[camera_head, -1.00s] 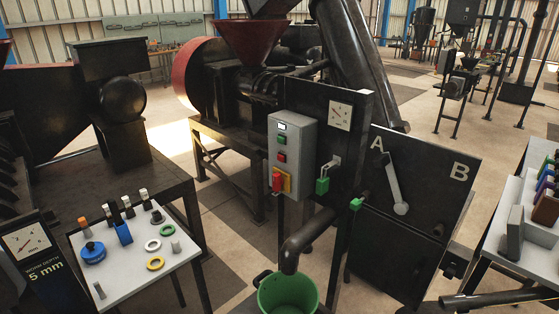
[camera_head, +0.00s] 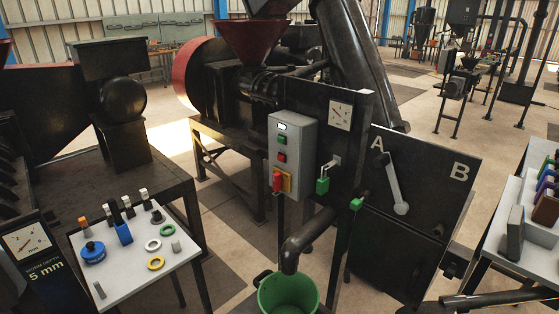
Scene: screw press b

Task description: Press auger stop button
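A grey control box (camera_head: 293,150) is mounted on the dark panel in the middle of the head view. A red switch handle (camera_head: 277,182) on a yellow plate (camera_head: 286,181) sits at the bottom. No label telling which button is the auger stop can be read. Neither my left nor my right gripper is in view.
A gauge (camera_head: 340,116) and a green-handled lever (camera_head: 323,184) are right of the box. A green bucket (camera_head: 289,293) stands under the spout (camera_head: 303,240). A white table (camera_head: 130,262) with rings and tools is at left. An A/B selector lever (camera_head: 397,190) is at right.

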